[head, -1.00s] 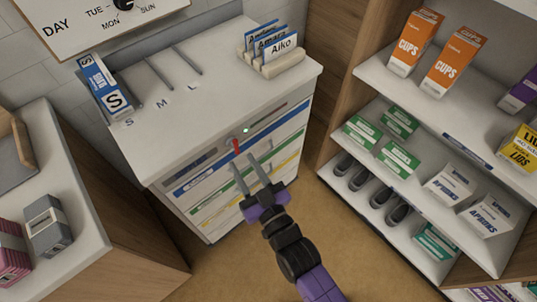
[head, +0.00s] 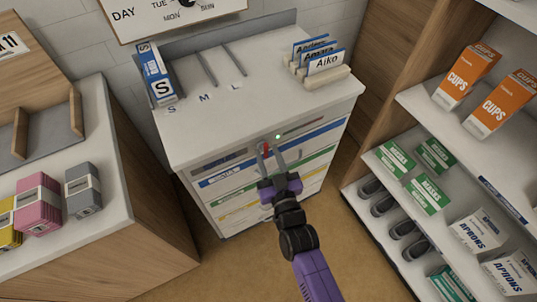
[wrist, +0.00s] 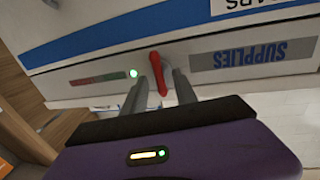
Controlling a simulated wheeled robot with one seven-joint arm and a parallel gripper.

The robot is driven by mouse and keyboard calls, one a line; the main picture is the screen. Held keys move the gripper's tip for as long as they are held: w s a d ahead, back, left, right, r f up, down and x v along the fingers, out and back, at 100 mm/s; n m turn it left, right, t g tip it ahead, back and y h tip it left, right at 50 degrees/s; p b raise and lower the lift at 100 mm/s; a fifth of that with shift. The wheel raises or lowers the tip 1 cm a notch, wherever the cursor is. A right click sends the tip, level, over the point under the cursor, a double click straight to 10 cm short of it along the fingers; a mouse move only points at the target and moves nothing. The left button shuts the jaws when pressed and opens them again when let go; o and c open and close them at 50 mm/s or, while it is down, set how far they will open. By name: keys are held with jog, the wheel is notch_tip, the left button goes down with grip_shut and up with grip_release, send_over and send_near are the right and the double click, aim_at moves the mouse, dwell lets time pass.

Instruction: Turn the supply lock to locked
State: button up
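The supply lock is a red lever (head: 266,149) on the upper front of the white supply cabinet (head: 222,211). It also shows in the wrist view (wrist: 158,73), nearly upright in that upside-down picture. A small green light (head: 278,137) glows beside it. The SUPPLIES label (wrist: 250,54) is on the lever's other side.
The cabinet top holds a blue-and-white box (head: 157,78), rods and name cards (head: 325,62). An open shelf (head: 418,95) with cups, masks and aprons stands to the right. A side counter (head: 92,122) with packs stands to the left. Floor is clear between them.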

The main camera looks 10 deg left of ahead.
jog(key=shift+c, duration=0.4)
grip_shut()
jog(key=shift+m, duration=0.4)
jog(key=m+g+b, duration=0.1)
jog(key=m, duration=0.4)
jog(key=m+g+y, duration=0.1)
jog(key=m, duration=0.4)
jog(key=d+m+g+b, duration=0.1)
jog(key=m, duration=0.3)
jog(key=shift+w+f+m+g+y+b, duration=0.15)
jog(key=shift+w+m+g+y+b, duration=0.15)
jog(key=shift+m+y+b, duration=0.1)
